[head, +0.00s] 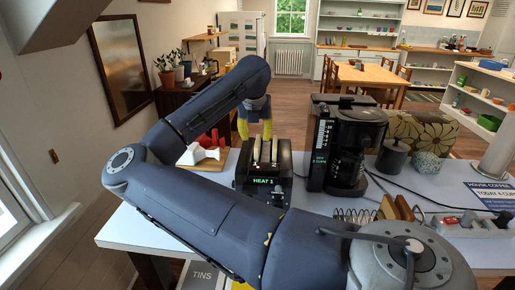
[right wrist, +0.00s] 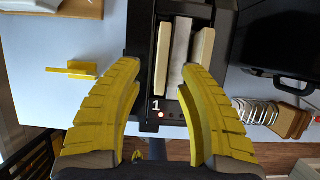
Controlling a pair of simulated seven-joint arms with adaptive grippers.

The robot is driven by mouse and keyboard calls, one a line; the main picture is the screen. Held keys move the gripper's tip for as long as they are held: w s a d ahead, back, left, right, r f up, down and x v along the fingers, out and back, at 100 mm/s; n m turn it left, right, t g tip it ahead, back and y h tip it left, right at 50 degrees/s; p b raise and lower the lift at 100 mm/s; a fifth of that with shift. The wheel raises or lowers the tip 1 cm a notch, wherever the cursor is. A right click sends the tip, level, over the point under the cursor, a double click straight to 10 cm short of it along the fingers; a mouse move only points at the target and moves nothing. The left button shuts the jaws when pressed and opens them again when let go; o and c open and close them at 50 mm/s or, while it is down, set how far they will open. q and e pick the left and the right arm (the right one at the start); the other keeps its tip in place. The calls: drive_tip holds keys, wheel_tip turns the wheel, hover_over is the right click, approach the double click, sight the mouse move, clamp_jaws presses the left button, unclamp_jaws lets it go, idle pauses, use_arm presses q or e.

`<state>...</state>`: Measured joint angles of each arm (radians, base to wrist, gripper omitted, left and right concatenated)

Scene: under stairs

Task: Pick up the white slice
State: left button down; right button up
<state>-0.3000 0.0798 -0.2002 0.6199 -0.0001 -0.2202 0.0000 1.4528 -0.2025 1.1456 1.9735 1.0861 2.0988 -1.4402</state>
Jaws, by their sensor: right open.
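A black toaster (head: 262,182) with a lit "HEAT 1" display stands on the pale table. Pale slices stand upright in its top: a cream one (right wrist: 164,58) on the left in the right wrist view and a tan-edged one (right wrist: 203,62) on the right. Between them is a grey-white strip (right wrist: 181,55); I cannot tell if it is the white slice or part of the toaster. My right gripper (head: 255,128) is over the toaster, its yellow fingers apart and empty. My left gripper is out of view.
A black coffee maker (head: 345,150) stands right of the toaster. A white object with red parts (head: 203,153) is to the left. A wire rack with brown slices (head: 396,207) is at the front right. A coffee sign (head: 488,194) lies far right.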

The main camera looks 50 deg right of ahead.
sight(257, 141)
drive_tip(key=shift+x, duration=2.6)
drive_tip(key=shift+s+d+r, duration=0.1)
clamp_jaws()
